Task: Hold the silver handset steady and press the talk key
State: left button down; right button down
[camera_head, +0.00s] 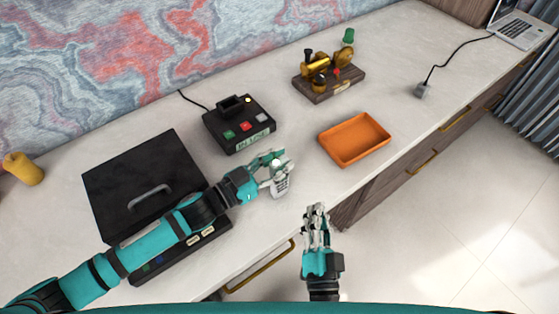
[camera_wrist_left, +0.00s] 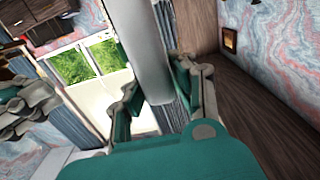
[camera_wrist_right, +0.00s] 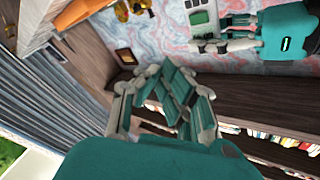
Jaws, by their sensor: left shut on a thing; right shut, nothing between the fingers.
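In the left wrist view the handset (camera_wrist_left: 147,50) is a grey body between the fingers. In the right wrist view the handset (camera_wrist_right: 200,17) shows at the top, with green on its face, beside the left gripper (camera_wrist_right: 225,43). My right gripper (camera_head: 316,212) is shut and empty, in front of the desk edge, apart from the handset.
An orange tray (camera_head: 355,139) lies right of the handset. A black box with colored buttons (camera_head: 239,123) and a brass device on a wooden base (camera_head: 330,78) stand behind. A large black case (camera_head: 143,182) sits under my left arm. Desk between handset and tray is clear.

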jog(key=w+a, duration=0.4)
jog(key=w, duration=0.3)
jog(key=shift+a+f+h, duration=0.2)
jog(key=shift+a+h, duration=0.1)
jog(key=shift+h, duration=0.1)
dwell(1.3)
jog(key=shift+w+a, duration=0.3)
jog(key=shift+w+a, duration=0.1)
jog(key=shift+w, duration=0.05)
dwell(0.6)
jog(key=shift+s+d, duration=0.4)
jog(key=shift+s, duration=0.1)
jog(key=shift+s, duration=0.1)
